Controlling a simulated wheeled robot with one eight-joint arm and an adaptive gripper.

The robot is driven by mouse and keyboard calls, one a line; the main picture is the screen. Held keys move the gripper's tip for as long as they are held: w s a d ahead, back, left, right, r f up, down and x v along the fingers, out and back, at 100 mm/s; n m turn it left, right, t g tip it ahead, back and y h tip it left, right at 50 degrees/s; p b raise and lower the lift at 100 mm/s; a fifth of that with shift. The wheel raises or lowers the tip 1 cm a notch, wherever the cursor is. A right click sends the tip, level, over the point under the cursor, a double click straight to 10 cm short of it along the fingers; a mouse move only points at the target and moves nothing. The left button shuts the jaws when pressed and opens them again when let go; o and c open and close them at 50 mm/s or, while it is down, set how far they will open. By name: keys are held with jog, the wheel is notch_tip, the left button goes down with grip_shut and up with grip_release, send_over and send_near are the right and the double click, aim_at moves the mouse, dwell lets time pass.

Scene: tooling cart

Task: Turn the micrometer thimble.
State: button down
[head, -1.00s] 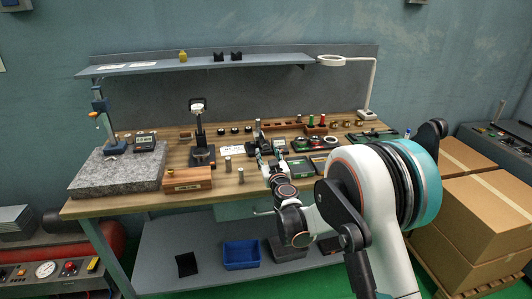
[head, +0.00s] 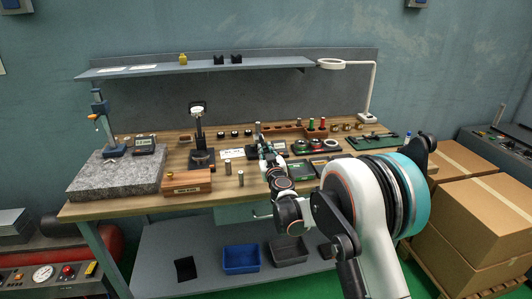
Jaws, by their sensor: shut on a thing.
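My gripper (head: 262,148) is small in the head view, over the middle of the wooden bench (head: 232,199). Its fingers are shut on a small part at what looks like the micrometer (head: 257,128), a small grey upright shape just behind the fingers. My gripper and wrist hide most of the micrometer, so I cannot make out its thimble, its scale or how far it is turned.
A granite plate (head: 115,176) with a height stand is at the left. A wooden box (head: 187,189), a dark dial stand (head: 201,159) and small metal cylinders (head: 241,178) stand left of my gripper. A shelf (head: 200,66) runs above.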

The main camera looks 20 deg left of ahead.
jog(key=shift+n, duration=0.3)
jog(key=n, duration=0.3)
jog(key=shift+n, duration=0.3)
jog(key=n, duration=0.9)
jog(key=shift+n, duration=1.7)
jog(key=c, duration=1.3)
grip_release()
